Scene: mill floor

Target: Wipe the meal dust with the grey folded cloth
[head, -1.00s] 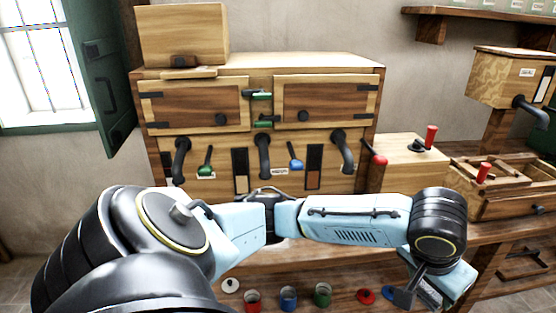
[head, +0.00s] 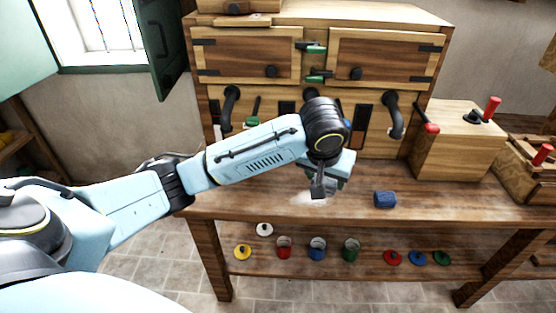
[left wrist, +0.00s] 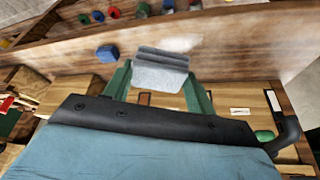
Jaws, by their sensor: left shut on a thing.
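The grey folded cloth (left wrist: 160,68) sits between the green fingers of my left gripper (left wrist: 157,82) in the left wrist view. The gripper is shut on it. In the head view, my left gripper (head: 322,190) is low over the front part of the bench, and I cannot make out the cloth there. The pale meal dust (head: 306,198) shows beside and partly behind the gripper on the bench top. It also shows as a whitish patch (left wrist: 183,44) just beyond the cloth in the left wrist view. I cannot tell whether the cloth touches the bench. My right gripper is not in view.
A small blue object (head: 385,200) lies on the bench (head: 440,207) to the right of the gripper. A wooden cabinet (head: 300,110) with handles and levers stands behind. A wooden box (head: 460,150) stands at the right. Cups and lids, including a red cup (head: 284,248), are on the lower shelf.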

